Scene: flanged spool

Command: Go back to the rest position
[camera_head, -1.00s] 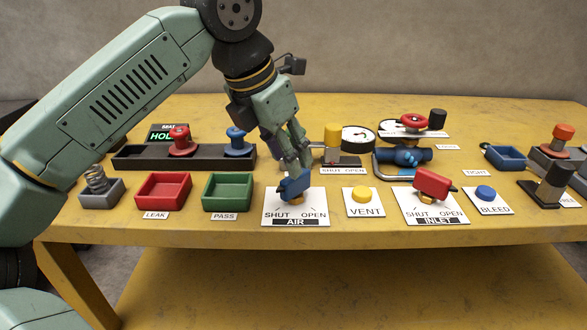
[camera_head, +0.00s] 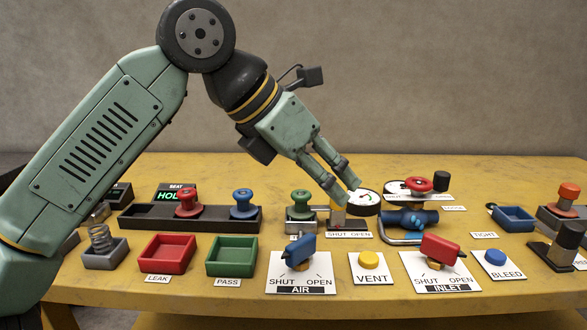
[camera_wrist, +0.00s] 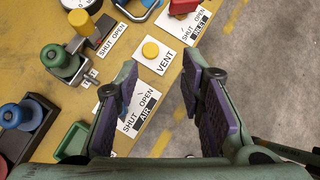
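My gripper (camera_head: 345,182) is open and empty, raised above the middle of the table. A red spool (camera_head: 187,202) and a blue spool (camera_head: 243,203) stand in the long black rack (camera_head: 150,218).
In front are a red LEAK tray (camera_head: 167,254), a green PASS tray (camera_head: 232,256), the blue AIR handle (camera_head: 297,248), yellow VENT button (camera_head: 369,260) and red INLET handle (camera_head: 442,248). A gauge (camera_head: 363,202) stands behind. The air around the raised gripper is clear.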

